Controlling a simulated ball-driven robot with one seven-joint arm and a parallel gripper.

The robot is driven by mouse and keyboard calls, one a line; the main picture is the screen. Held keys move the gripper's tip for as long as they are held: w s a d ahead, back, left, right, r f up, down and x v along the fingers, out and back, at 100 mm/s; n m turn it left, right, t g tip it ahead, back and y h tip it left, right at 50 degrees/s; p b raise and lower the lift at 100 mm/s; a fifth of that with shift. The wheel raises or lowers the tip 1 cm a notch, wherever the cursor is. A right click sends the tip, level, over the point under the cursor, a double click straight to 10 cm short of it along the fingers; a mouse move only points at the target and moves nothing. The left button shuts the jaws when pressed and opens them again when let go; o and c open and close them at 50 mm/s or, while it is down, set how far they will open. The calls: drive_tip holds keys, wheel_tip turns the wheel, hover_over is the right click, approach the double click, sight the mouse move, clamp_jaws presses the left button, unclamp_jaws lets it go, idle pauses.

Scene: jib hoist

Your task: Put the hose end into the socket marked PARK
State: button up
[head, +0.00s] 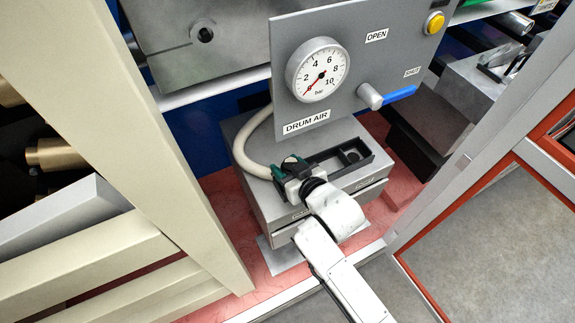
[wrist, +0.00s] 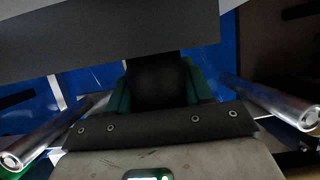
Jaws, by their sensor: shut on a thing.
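My gripper (head: 291,166), with green finger pads, is over the left part of the black tray-like fixture on the grey box. It is shut on the black hose end (wrist: 158,84), which fills the space between the green pads in the wrist view. The pale hose (head: 247,146) curves from behind the gauge panel down to the gripper. The black socket fixture (head: 372,166) has a square opening with a round hole (head: 351,155) right of the gripper. Small labels on the box front are too small to read. The gripper hides the fixture's left part, so I cannot tell whether the hose end is seated.
The DRUM AIR panel (head: 345,105) with a pressure gauge (head: 318,70) and blue-handled valve (head: 398,95) overhangs just behind the fixture. A tall cream post (head: 115,110) stands left and a grey frame (head: 480,135) right. Red floor surrounds the grey box (head: 285,207).

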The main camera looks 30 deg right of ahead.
drive_tip(key=shift+f, duration=0.15)
drive_tip(key=o, duration=1.1)
drive_tip(key=shift+o, duration=0.2)
